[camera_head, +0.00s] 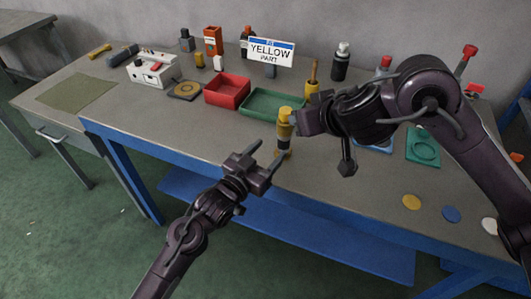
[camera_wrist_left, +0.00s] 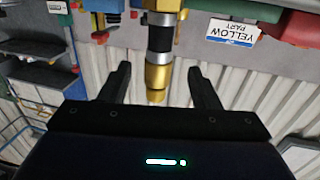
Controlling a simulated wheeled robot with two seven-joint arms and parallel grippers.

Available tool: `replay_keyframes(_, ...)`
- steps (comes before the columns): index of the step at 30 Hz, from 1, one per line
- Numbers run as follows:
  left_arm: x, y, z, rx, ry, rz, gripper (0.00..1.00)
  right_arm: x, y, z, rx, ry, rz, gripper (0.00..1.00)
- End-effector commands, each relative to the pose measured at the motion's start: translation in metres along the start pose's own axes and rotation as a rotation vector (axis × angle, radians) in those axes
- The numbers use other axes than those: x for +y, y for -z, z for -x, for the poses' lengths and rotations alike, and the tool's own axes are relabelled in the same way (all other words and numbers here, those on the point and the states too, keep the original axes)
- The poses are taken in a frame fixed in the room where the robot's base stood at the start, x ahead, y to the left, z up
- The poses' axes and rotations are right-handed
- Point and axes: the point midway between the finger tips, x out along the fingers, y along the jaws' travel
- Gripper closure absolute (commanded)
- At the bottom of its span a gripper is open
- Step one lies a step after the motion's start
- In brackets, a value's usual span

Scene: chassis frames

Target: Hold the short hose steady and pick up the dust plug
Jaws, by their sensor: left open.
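The short hose (camera_head: 282,142) stands upright above the front of the bench, with a yellow upper part, a dark middle and a brass lower end. In the left wrist view the hose (camera_wrist_left: 160,38) shows black with silver collars. A brass end piece (camera_wrist_left: 158,78), which looks like the dust plug, is on its end. My right gripper (camera_head: 291,120) appears shut on the yellow upper part of the hose. My left gripper (camera_head: 268,153) is open beside the lower end. In the left wrist view its fingers (camera_wrist_left: 159,70) lie either side of the brass piece, apart from it.
A red bin (camera_head: 228,81) and a green tray (camera_head: 250,103) lie behind the hose. A sign reading YELLOW PART (camera_head: 271,52) stands at the back. Colored discs (camera_head: 411,202) lie at the right front.

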Motion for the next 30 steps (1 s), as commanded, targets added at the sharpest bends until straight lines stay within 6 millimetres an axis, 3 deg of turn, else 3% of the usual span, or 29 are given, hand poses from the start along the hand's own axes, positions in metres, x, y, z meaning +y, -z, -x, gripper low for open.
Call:
replay_keyframes(15,0.001,0.001,-0.068,0.002,-0.001,0.004,0.43,0.0,0.0,0.0,0.0,0.0,0.0,0.64)
replay_keyframes(27,0.001,0.001,-0.076,0.001,-0.001,0.002,0.43,0.0,0.0,0.0,0.0,0.0,0.0,0.64)
replay_keyframes(30,0.001,0.001,-0.076,0.001,-0.001,0.002,0.55,0.0,0.0,0.0,0.0,0.0,0.0,0.64)
